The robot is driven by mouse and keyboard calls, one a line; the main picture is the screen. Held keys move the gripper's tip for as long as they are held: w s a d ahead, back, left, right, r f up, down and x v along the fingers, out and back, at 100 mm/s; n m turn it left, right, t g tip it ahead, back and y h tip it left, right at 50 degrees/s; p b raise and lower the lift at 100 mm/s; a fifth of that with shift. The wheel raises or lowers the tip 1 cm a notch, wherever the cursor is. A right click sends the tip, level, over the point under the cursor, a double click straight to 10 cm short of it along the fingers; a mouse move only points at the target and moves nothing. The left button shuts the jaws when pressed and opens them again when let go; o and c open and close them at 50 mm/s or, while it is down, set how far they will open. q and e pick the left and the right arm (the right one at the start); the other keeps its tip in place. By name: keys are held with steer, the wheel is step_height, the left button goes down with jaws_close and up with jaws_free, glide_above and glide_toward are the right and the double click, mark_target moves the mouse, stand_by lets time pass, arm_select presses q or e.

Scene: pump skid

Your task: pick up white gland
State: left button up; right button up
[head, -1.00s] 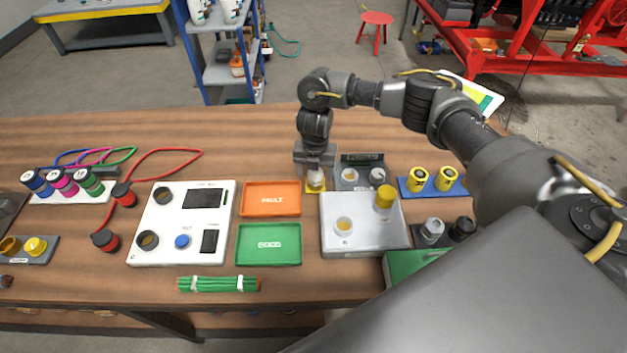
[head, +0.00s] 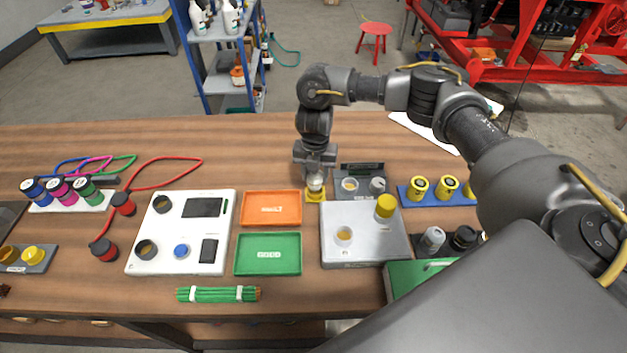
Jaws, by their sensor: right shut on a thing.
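The white gland (head: 315,183) is small and pale, and sits between the fingertips of my right gripper (head: 315,174). That gripper points down and is shut on it. A small yellow base (head: 315,196) lies directly below the gland. I cannot tell whether the gland still touches it. The fingers hide the gland's upper part. My left gripper is out of view.
A grey holder (head: 361,193) with two round pieces stands close to the right of the gripper. An orange tray (head: 272,194) lies to the left, a green tray (head: 240,266) in front of it. A silver box (head: 373,221) stands in front right.

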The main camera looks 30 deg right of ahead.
steer(key=s+a+r+b, duration=0.1)
steer(key=s+a+r, duration=0.8)
steer(key=s, duration=0.1)
steer(key=shift+s+r, duration=0.35)
